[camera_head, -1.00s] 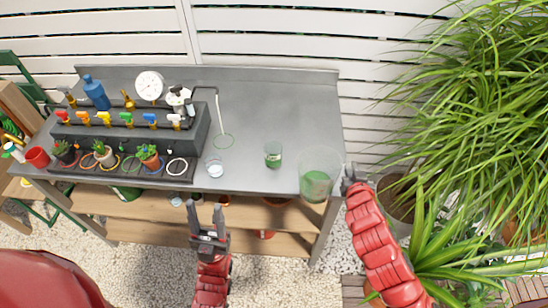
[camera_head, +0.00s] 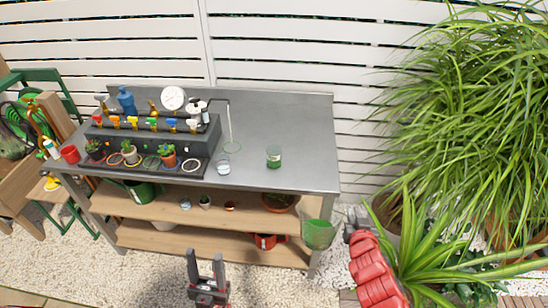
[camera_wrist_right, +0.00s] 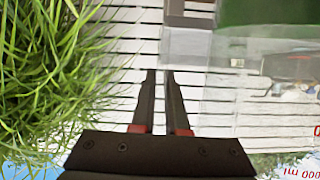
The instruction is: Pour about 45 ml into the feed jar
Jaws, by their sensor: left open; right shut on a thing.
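My right gripper (camera_head: 352,226) is shut on a large clear beaker (camera_head: 318,232) with green liquid in its lower part. The beaker is in front of the bench's right front corner, clear of the bench top. In the right wrist view the fingers (camera_wrist_right: 163,80) point at the beaker, whose green content (camera_wrist_right: 265,12) shows at the top right. A small glass jar with green liquid (camera_head: 274,157) stands upright on the bench. A smaller clear glass (camera_head: 223,165) stands left of it. Which is the feed jar I cannot tell. My left gripper (camera_head: 206,268) is open and empty in front of the bench.
The grey bench (camera_head: 300,135) is free at its right and back. A dark dispenser (camera_head: 150,145) with coloured taps and a white dial (camera_head: 173,98) fills its left, with potted plants (camera_head: 168,157) before it. Large grassy plants (camera_head: 450,120) crowd the right.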

